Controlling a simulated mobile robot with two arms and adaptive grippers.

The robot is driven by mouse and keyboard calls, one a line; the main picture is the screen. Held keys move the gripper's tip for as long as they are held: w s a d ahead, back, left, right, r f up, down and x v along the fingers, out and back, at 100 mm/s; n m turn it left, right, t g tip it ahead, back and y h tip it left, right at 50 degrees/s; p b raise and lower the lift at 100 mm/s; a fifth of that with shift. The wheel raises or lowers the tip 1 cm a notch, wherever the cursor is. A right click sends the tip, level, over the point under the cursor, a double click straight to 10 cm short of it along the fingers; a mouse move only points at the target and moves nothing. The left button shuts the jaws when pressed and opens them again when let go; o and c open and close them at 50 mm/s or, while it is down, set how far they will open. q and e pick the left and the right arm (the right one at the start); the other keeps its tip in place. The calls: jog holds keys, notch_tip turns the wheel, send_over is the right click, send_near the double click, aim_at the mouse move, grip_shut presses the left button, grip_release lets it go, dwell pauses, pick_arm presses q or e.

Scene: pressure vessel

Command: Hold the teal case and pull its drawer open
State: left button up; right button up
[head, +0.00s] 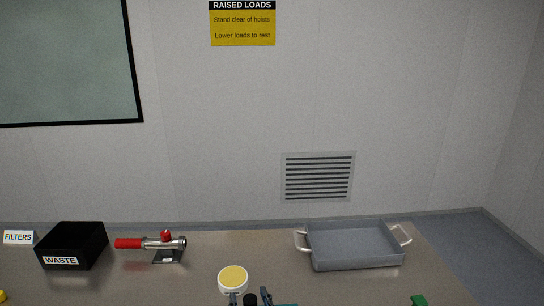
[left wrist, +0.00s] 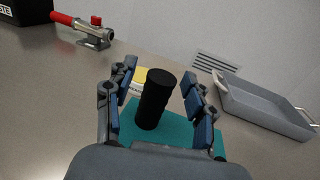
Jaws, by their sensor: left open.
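The teal case (left wrist: 178,132) lies below my left gripper in the left wrist view, partly hidden by the fingers and palm. Only a sliver of it (head: 288,304) shows at the bottom edge of the head view. A black upright cylinder (left wrist: 154,98) stands at the case, between my fingers; I cannot tell whether it is fixed to it. Its top shows in the head view (head: 250,299). My left gripper (left wrist: 160,78) is open, one finger on each side of the cylinder, with visible gaps. The drawer cannot be made out. My right gripper is not in view.
A round white container with a yellow top (head: 233,278) stands just behind the cylinder. A grey tray (head: 357,265) with white handles is at right. A red-handled valve (head: 163,243) and black waste bin (head: 75,243) are at left. A green object (head: 420,300) is near the front right.

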pick_arm(q)
jog(key=v, duration=1.2)
